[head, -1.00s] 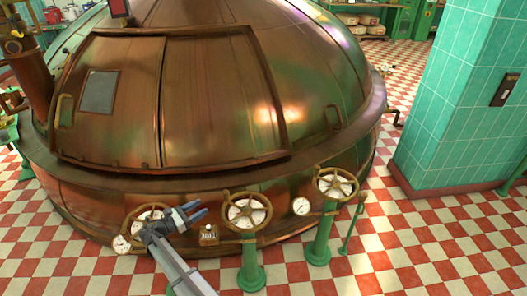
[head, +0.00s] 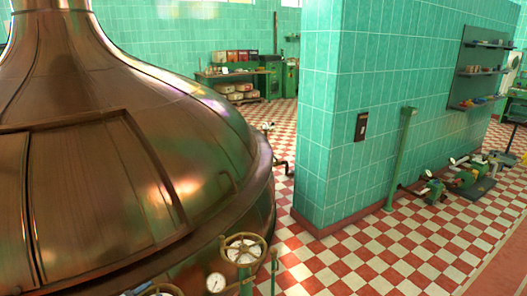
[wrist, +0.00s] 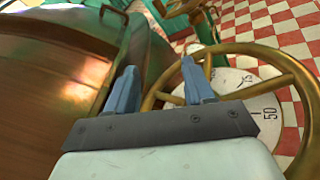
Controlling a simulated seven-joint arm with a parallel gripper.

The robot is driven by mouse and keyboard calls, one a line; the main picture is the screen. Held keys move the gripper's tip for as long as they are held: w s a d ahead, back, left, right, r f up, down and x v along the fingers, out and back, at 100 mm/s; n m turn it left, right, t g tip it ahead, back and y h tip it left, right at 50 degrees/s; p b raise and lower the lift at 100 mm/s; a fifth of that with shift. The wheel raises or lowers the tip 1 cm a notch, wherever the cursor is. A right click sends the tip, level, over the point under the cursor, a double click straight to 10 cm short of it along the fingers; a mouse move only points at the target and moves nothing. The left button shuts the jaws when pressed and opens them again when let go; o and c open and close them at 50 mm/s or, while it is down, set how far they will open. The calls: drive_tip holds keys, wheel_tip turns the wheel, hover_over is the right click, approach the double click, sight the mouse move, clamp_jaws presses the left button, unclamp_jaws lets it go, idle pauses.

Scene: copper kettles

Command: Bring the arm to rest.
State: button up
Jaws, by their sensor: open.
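My gripper (wrist: 158,75) shows in the wrist view with its two blue fingers apart and nothing between them. A brass handwheel (wrist: 284,68) lies just beyond and right of the fingers, with a white numbered dial (wrist: 262,108) seen through it. I cannot tell whether a finger touches the wheel. In the head view only a small bluish bit of the gripper (head: 136,290) shows at the bottom edge, beside a partly cut-off handwheel (head: 163,290). The rest of my arm is out of that view.
The big copper kettle (head: 100,190) fills the left. Another handwheel (head: 243,249) and a round gauge (head: 215,282) stand along its front. A green tiled pillar (head: 320,130) is right of it. Green machinery (head: 465,175) stands farther right.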

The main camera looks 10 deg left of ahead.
drive_tip(key=w+d+f+m+g+h, duration=0.15)
drive_tip(key=w+d, duration=0.25)
drive_tip(key=d, duration=0.5)
drive_tip(key=w+d+f+g, duration=0.2)
drive_tip(key=w+d, duration=0.1)
drive_tip(key=d, duration=0.6)
drive_tip(key=s+d+f+m+g+h, duration=0.1)
drive_tip(key=d+f+m+g, duration=0.45)
drive_tip(key=d, duration=0.95)
drive_tip(key=d+f+m+g+h, duration=0.1)
drive_tip(key=d+f+m+g, duration=0.1)
drive_tip(key=d+f, duration=1)
drive_tip(key=s+d+f+m+g+y, duration=0.15)
drive_tip(key=s+d+m+g, duration=0.25)
drive_tip(key=s+d, duration=0.55)
drive_tip(key=s+d+f+m+g+y, duration=0.1)
drive_tip(key=s+d+f+m+g, duration=0.4)
drive_tip(key=d, duration=0.8)
drive_tip(key=s+d+m+g+y, duration=0.1)
drive_tip(key=s+d+m+y, duration=0.1)
drive_tip(key=s, duration=0.7)
drive_tip(key=s+d+r+m+g+y, duration=0.1)
drive_tip(key=s+d+m+y, duration=0.2)
drive_tip(key=s+m, duration=0.4)
drive_tip(key=s+y, duration=0.1)
drive_tip(key=s, duration=0.2)
drive_tip(key=shift+d+r, duration=0.2)
drive_tip(key=shift+d, duration=0.15)
